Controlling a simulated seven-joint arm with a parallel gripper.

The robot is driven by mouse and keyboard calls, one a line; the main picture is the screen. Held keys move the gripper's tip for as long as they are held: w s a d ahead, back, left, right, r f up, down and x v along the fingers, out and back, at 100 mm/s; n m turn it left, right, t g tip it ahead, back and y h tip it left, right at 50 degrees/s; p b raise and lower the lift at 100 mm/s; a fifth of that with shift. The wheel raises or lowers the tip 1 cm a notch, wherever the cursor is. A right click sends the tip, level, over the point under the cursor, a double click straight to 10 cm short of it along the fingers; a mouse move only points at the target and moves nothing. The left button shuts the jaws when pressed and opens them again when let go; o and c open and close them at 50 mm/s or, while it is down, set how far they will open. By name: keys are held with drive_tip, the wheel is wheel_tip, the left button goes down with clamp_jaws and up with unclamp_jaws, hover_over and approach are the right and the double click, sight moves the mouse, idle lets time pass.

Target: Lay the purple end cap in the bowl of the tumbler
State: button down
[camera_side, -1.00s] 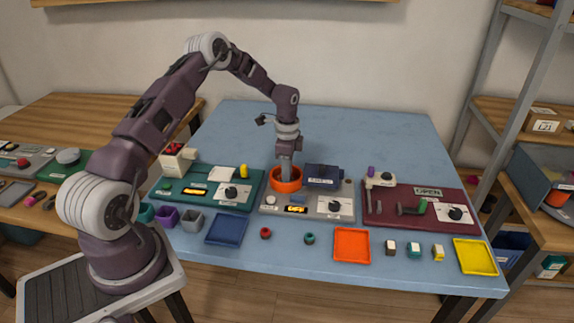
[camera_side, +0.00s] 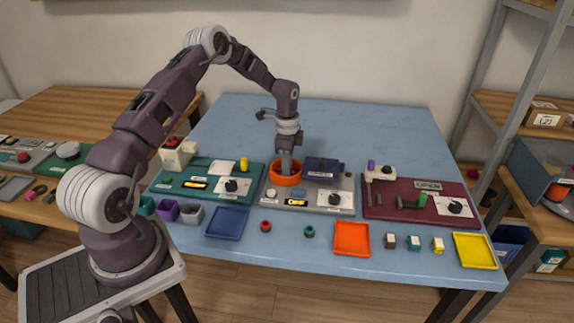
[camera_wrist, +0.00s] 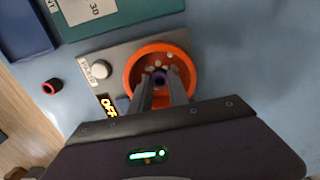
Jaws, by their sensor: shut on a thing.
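The tumbler's orange bowl (camera_side: 287,180) sits on the grey panel in the middle of the table. My gripper (camera_side: 286,172) points straight down with its fingers inside the bowl's rim. In the wrist view my gripper (camera_wrist: 161,92) is shut on the purple end cap (camera_wrist: 158,79), a small ring with a dark hole, held within the bowl's outline. Whether the cap touches the bowl's floor I cannot tell. Several small pale pieces lie in the orange bowl (camera_wrist: 132,78) beside the cap. In the side view the cap is hidden by the rim and fingers.
The tumbler's panel (camera_side: 330,207) has a dial, a white button and a lit display reading OFF in the wrist view. A dark blue box (camera_side: 323,168) stands right beside the bowl. Green (camera_side: 200,197) and maroon (camera_side: 440,214) panels flank it. Trays and small parts line the front edge.

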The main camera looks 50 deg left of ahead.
drive_tip(key=shift+f, duration=0.15)
drive_tip(key=c, duration=1.2)
unclamp_jaws()
wheel_tip(320, 180, up, 11)
drive_tip(key=s+d+r+n+t, duration=0.1)
drive_tip(key=s+d+r, duration=0.25)
drive_tip(key=r, duration=0.25)
drive_tip(key=s+d+r+n+y, duration=0.1)
drive_tip(key=s+d+r, duration=0.2)
drive_tip(key=d+r, duration=0.25)
drive_tip(key=s+d+r+n+t, duration=0.1)
drive_tip(key=s+d+r, duration=0.25)
drive_tip(key=r, duration=0.25)
drive_tip(key=s+d+n+t, duration=0.1)
drive_tip(key=s+d+n, duration=0.1)
drive_tip(key=s, duration=0.5)
drive_tip(key=s+d+r+n+t, duration=0.1)
drive_tip(key=s+d+n, duration=0.1)
drive_tip(key=s+d, duration=0.2)
drive_tip(key=s+d+n+t+h, duration=0.1)
drive_tip(key=s+d, duration=0.3)
drive_tip(key=s, duration=0.6)
drive_tip(key=shift+s+r+n+t, duration=0.2)
drive_tip(key=shift+r+n+t, duration=0.1)
drive_tip(key=shift+r+n, duration=0.15)
